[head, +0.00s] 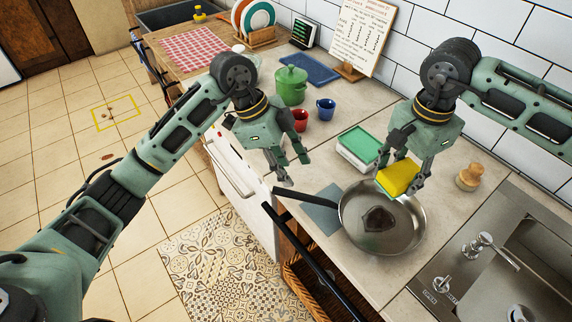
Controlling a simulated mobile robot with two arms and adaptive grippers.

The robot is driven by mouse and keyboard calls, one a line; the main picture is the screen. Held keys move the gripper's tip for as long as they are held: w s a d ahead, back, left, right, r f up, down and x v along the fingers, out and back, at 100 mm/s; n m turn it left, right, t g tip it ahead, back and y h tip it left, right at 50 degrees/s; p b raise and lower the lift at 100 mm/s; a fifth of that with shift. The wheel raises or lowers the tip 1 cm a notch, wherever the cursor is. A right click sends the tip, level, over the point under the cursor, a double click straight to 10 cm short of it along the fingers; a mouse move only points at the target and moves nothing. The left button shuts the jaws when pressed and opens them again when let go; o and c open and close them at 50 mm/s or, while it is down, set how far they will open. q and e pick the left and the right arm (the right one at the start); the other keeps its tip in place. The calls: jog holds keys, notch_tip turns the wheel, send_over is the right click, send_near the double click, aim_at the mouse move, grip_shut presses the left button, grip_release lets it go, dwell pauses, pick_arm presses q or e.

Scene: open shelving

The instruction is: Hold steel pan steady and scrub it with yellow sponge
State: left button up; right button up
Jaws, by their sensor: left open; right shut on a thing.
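The steel pan (405,238) lies on the counter left of the sink, with a dark stain on its inner bottom. Its dark handle (304,197) points left toward the counter's front edge. My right gripper (400,185) is shut on the yellow sponge (399,178) and holds it at the pan's far rim; I cannot tell whether the sponge touches the pan. My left gripper (297,171) is open and empty, above and a little beyond the handle's end, apart from it.
A green and white stack (360,146) stands behind the pan. A wooden brush (469,177) is right of it, near the sink (535,260). A green pot (291,86), red cup (299,119) and blue cup (325,109) stand farther back. A blue-grey cloth (322,215) lies under the handle.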

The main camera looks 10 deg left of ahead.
aim_at(302, 195)
pick_arm(q)
jog(key=shift+a+f, duration=0.15)
jog(key=shift+f, duration=0.05)
jog(key=shift+s+f, duration=0.1)
jog(key=shift+f, duration=0.25)
jog(key=x, duration=1.1)
jog(key=shift+f, duration=0.1)
jog(key=shift+c, duration=0.3)
grip_shut()
dwell(0.5)
